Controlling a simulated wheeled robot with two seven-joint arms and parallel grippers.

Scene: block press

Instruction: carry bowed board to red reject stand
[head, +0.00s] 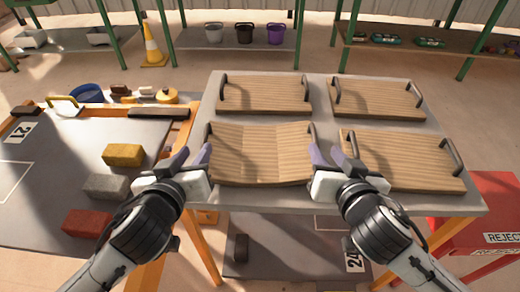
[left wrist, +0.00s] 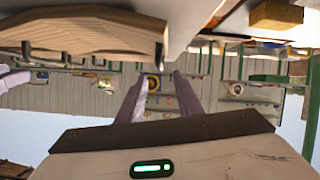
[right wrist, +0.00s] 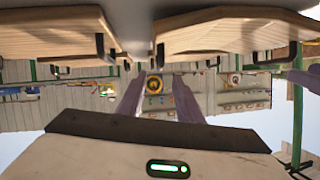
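The bowed board (head: 262,155) lies front left on the grey table (head: 290,197), its middle sagging and its ends raised, with a dark handle at each end. It also shows upside down in the left wrist view (left wrist: 90,33) and right wrist view (right wrist: 235,32). My left gripper (head: 193,158) is open and empty just left of its left handle. My right gripper (head: 333,158) is open and empty just right of its right handle, between it and the front right board. The red reject stand (head: 475,206) is at the right edge, partly cut off.
Three flatter handled boards share the table: back left (head: 263,93), back right (head: 375,100), front right (head: 402,158). A lower grey surface (head: 60,165) at left holds a yellow block (head: 123,154), a grey block (head: 106,187) and a red block (head: 87,222). Shelves stand behind.

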